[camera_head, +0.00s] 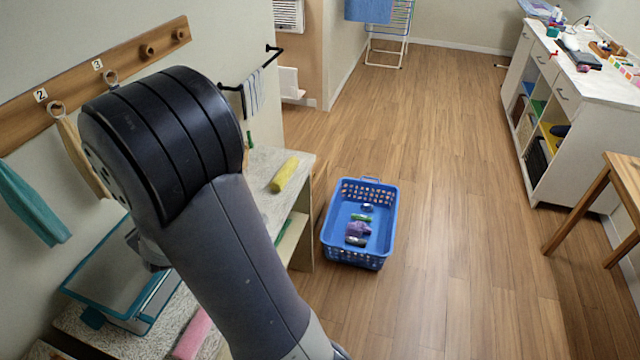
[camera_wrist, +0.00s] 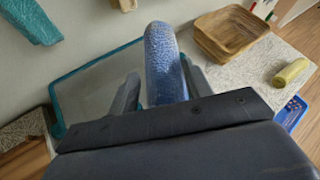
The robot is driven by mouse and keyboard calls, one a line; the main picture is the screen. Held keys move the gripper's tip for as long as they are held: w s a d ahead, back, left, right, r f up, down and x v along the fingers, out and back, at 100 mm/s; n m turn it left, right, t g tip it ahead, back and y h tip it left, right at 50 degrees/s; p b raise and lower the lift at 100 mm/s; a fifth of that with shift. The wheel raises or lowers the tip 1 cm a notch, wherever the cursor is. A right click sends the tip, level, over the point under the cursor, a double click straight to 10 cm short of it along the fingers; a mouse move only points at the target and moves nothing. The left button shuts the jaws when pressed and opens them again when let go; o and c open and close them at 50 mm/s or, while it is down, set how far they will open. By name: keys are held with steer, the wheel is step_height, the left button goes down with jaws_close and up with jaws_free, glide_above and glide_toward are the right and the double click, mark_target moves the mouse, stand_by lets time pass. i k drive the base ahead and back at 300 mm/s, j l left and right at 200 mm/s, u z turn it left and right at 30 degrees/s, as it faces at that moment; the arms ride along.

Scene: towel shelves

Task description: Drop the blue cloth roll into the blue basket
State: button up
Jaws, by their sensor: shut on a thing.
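The blue cloth roll (camera_wrist: 163,62) stands up between the two fingers of my gripper (camera_wrist: 158,92) in the wrist view. My gripper is shut on it, above the teal-rimmed clear bin. In the head view my arm hides the roll and the fingers. The blue basket (camera_head: 329,240) sits on the wood floor, right of the shelf, with several small dark, green and purple items inside. A corner of the basket (camera_wrist: 290,113) shows at the right edge of the wrist view. The roll is well apart from the basket.
The teal-rimmed bin (camera_head: 100,277) stands on the shelf top, with a pink roll (camera_head: 192,335) nearby. A yellow roll (camera_head: 285,174) lies near the shelf's far end. A wooden bowl (camera_wrist: 230,35) shows in the wrist view. The floor right of the basket is clear.

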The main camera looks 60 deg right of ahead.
mark_target(378, 225)
steer(key=l+z, duration=0.2)
steer(key=l, duration=0.35)
steer(key=l+z, duration=0.2)
steer(key=l, duration=0.35)
steer(key=l+z, duration=0.2)
steer(key=l, duration=0.35)
steer(key=i+l+z, duration=0.2)
steer(key=l, duration=0.3)
steer(key=l+z, duration=0.2)
steer(key=l, duration=0.35)
steer(key=i+l+z, duration=0.2)
steer(key=l, duration=0.3)
steer(key=i+l+z, duration=0.2)
steer(key=l, duration=0.25)
steer(key=i+l+z, duration=0.2)
steer(key=l, duration=0.25)
steer(key=i+l+z, duration=0.1)
steer(key=i, duration=0.05)
